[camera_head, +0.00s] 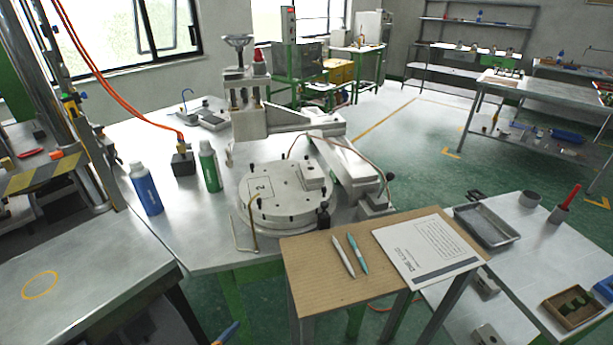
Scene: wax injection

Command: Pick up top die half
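A round, pale metal die (285,203) lies flat on the white table at the wax injection machine (258,120). Its top face carries a "2" mark, several dark pegs around the rim and a small raised block (312,174). The seam between a top and a bottom half is too small to tell clearly. A brass-coloured bent rod (254,222) stands at the die's front left edge. The machine's arm and a thin hose pass close to the die's right side. Neither of my grippers is in view.
A blue bottle (147,189) and a green bottle (210,167) stand left of the die. In front right, a small brown-topped table (312,272) holds two pens and a paper sheet (427,250). A metal tray (487,226) lies on the right bench. The left grey bench (85,270) is mostly clear.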

